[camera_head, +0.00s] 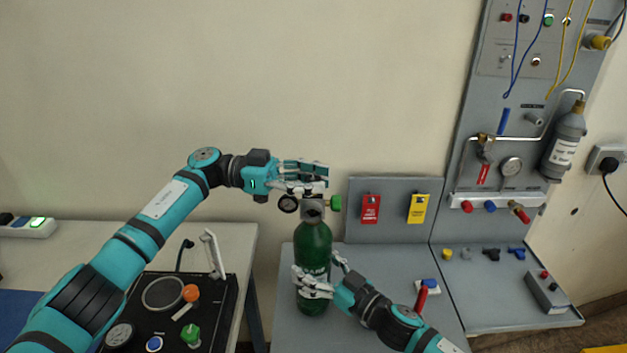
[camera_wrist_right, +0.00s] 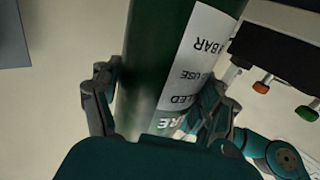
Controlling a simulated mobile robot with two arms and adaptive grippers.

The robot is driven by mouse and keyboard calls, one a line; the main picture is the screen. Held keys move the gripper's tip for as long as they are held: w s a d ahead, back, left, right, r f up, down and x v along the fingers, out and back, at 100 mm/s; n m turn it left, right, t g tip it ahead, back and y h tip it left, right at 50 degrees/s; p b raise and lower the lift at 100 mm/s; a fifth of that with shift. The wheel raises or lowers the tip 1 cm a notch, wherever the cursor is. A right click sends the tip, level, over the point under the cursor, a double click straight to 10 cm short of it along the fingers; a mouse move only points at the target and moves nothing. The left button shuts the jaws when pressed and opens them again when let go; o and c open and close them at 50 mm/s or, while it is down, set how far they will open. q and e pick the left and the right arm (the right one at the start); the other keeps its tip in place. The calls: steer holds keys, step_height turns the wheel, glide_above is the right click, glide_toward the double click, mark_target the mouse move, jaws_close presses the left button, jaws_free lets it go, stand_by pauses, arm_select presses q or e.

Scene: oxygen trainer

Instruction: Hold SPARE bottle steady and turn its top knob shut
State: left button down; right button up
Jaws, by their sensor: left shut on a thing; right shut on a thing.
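The green SPARE bottle (camera_head: 313,250) stands upright on the grey bench. Its label shows upside down in the right wrist view (camera_wrist_right: 195,60). My right gripper (camera_head: 322,280) is shut around the bottle's lower body, with a finger on either side in the right wrist view (camera_wrist_right: 160,110). My left gripper (camera_head: 310,180) is at the bottle's top, shut on the top knob, which its fingers hide. Below the fingers are the grey valve body (camera_head: 313,204), a small round gauge (camera_head: 288,204) at left and a green side knob (camera_head: 336,202) at right.
A red tag (camera_head: 370,208) and a yellow tag (camera_head: 418,208) hang on the low panel behind. A red-handled tool (camera_head: 421,299) lies close to my right forearm. A black tray (camera_head: 220,310) with parts sits at left. A grey bottle (camera_head: 565,145) hangs on the right panel.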

arm_select(q)
steer(key=shift+a+m+g, duration=0.15)
steer(key=shift+m+g, duration=0.25)
steer(key=shift+g, duration=0.2)
arm_select(e)
steer(key=shift+d, duration=0.1)
arm_select(q)
steer(key=shift+f, duration=0.1)
steer(key=c, duration=0.9)
jaws_free()
steer(key=shift+c, duration=0.2)
steer(key=v, duration=0.7)
steer(key=shift+w+a, duration=0.15)
steer(key=shift+a, duration=0.1)
arm_select(e)
steer(key=o, duration=1.7)
